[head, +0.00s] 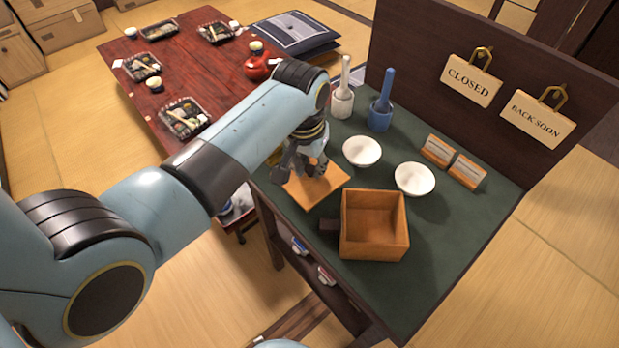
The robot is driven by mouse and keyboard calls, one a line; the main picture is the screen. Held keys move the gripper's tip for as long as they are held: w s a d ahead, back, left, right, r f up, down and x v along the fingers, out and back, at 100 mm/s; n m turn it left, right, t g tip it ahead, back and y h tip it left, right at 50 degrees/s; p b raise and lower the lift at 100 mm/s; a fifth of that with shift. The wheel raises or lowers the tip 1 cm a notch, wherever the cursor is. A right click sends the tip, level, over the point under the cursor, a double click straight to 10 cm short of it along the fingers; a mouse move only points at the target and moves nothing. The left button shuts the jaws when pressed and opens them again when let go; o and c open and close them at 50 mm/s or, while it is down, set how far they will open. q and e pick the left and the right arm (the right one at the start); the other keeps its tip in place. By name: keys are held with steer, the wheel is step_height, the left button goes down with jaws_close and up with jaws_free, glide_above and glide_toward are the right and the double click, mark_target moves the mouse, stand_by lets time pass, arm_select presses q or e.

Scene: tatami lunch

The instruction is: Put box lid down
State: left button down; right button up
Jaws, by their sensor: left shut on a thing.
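The box lid (326,190) is a flat, square, light wooden panel over the left edge of the green-topped counter. My left gripper (312,170) is above the lid, shut on it; the fingers hide the part they grip. The lid looks roughly level and close to the counter top, but I cannot tell whether it touches. The open wooden box (374,250) stands on the counter to the right of the lid and nearer to me. Its inside looks empty. My right gripper is not in view.
Two white bowls (362,151) (415,179) stand behind the box. A white-handled tool (343,100) and a blue one (381,112) stand farther back. Two small wooden card holders (437,151) (467,171) are at right. The counter's front right is clear.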

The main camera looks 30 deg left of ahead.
mark_target(309, 174)
arm_select(q)
step_height(309, 174, down, 4)
steer(key=shift+r, duration=0.1)
steer(key=shift+f+b, duration=0.25)
steer(key=shift+b, duration=0.05)
steer(key=shift+f, duration=0.1)
steer(key=c, duration=1.2)
jaws_free()
steer(key=shift+o, duration=0.2)
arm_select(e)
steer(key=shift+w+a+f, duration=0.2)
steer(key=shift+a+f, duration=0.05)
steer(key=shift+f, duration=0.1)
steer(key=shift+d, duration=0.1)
